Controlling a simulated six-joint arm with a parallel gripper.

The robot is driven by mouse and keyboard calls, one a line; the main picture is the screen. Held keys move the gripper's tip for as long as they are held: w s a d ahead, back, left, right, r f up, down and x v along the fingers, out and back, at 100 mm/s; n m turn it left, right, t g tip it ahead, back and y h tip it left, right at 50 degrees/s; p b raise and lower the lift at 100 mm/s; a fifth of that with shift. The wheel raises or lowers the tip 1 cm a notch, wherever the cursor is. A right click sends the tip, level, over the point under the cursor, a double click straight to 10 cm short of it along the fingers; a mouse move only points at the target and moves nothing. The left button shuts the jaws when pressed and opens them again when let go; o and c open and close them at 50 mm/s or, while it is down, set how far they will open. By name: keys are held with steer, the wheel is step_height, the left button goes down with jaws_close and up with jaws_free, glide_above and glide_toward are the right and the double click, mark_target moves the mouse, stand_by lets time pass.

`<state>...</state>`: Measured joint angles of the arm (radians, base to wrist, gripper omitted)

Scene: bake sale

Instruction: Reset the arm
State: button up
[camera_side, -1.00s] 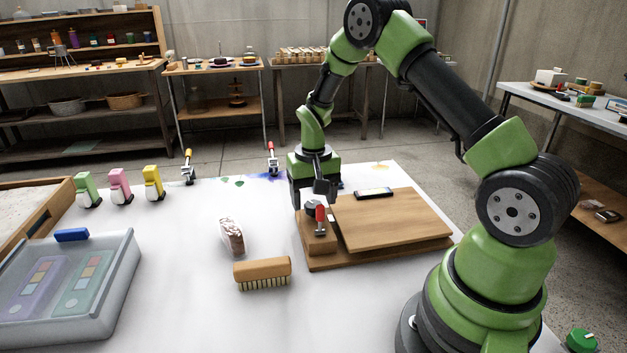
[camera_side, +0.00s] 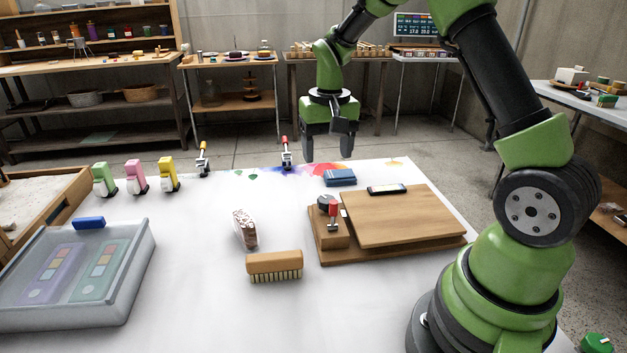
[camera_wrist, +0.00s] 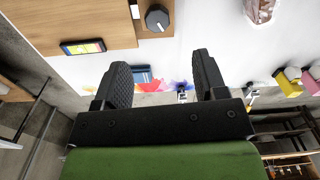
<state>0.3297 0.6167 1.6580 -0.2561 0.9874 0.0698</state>
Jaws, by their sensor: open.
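My gripper (camera_side: 328,146) hangs in the air past the far side of the white table (camera_side: 200,290), pointing down, with its fingers apart and nothing between them. In the wrist view my gripper (camera_wrist: 165,82) also shows open and empty. A wooden board device (camera_side: 400,215) with a red-handled lever (camera_side: 333,212) and a dark knob stands on the table, in front of and below the gripper. A dark display (camera_side: 387,189) lies on the board's far edge. A blue box (camera_side: 340,178) lies on the table below the gripper.
A wooden brush (camera_side: 275,263) and a brown-and-white patterned object (camera_side: 245,229) lie mid-table. A translucent bin (camera_side: 75,285) stands front left. Green, pink and yellow dispensers (camera_side: 137,178) and two clamps (camera_side: 286,153) line the far side. Shelves stand behind.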

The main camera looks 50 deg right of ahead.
steer(key=s+a+r+n+t, duration=0.1)
steer(key=s+a+r+t, duration=0.1)
steer(key=s+a+r, duration=0.3)
steer(key=s+a+r+n+t, duration=0.1)
steer(key=s+a+r+t, duration=0.15)
steer(key=r, duration=0.45)
steer(key=s+a+r+n+t+y, duration=0.1)
steer(key=s+a+r+t+y, duration=0.1)
steer(key=s+a, duration=0.4)
steer(key=s, duration=0.4)
steer(key=shift+s+a+r+n, duration=0.15)
steer(key=shift+s+n, duration=0.15)
steer(key=shift+t, duration=0.25)
stand_by(0.4)
steer(key=m+g+h, duration=0.2)
steer(key=m+g, duration=0.2)
steer(key=g, duration=0.3)
glide_above(327, 199)
step_height(327, 199, down, 15)
step_height(327, 199, down, 10)
steer(key=shift+f, duration=0.2)
